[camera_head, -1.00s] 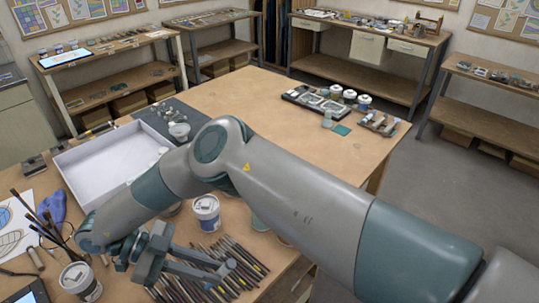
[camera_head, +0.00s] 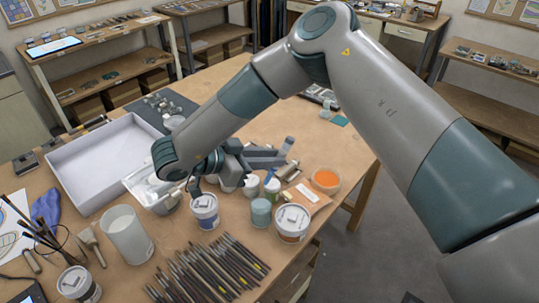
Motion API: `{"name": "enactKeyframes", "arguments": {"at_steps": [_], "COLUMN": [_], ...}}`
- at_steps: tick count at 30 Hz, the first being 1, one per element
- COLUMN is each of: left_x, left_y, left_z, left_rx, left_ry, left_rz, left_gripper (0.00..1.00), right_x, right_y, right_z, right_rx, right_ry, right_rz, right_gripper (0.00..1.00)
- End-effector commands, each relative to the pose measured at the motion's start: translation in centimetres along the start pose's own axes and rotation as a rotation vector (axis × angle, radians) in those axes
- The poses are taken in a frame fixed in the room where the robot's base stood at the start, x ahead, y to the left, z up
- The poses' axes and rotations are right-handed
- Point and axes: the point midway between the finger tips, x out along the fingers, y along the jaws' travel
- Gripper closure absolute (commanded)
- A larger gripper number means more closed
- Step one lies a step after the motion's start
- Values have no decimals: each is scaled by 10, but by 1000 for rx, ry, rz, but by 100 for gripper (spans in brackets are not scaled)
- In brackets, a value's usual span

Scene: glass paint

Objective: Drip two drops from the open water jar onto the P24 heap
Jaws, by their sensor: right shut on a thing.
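My right gripper (camera_head: 283,154) points to the right above the jars in the middle of the table. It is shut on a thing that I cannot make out. A tall pale, open-topped jar (camera_head: 128,238) stands upright at the front left, apart from the gripper. A smaller greenish jar (camera_head: 261,213) stands below and to the left of the fingertips. I cannot tell which jar is the open water jar. No heap marked P24 can be read; it may be too small or hidden behind my right arm. My left gripper is not in view.
Lidded paint tubs stand at the centre (camera_head: 204,213) and right (camera_head: 292,222), with an orange bowl (camera_head: 326,181) nearby. Many brushes (camera_head: 210,270) lie in front. A large white tray (camera_head: 95,165) is at the left. My right arm hides part of the table.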

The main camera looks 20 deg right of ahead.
Motion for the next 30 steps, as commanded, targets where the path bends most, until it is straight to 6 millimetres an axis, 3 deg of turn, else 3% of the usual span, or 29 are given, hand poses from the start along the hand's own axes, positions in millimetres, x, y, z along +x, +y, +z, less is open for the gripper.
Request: {"name": "enactKeyframes", "arguments": {"at_steps": [17,30], "left_x": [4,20], "left_y": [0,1], "left_z": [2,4], "left_rx": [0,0], "left_ry": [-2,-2], "left_rz": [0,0], "left_gripper": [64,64], "right_x": [3,20], "right_y": [1,4], "right_z": [8,43], "right_rx": [0,0], "right_ry": [0,0], "right_rz": [2,3], "right_gripper": [100,100]}}
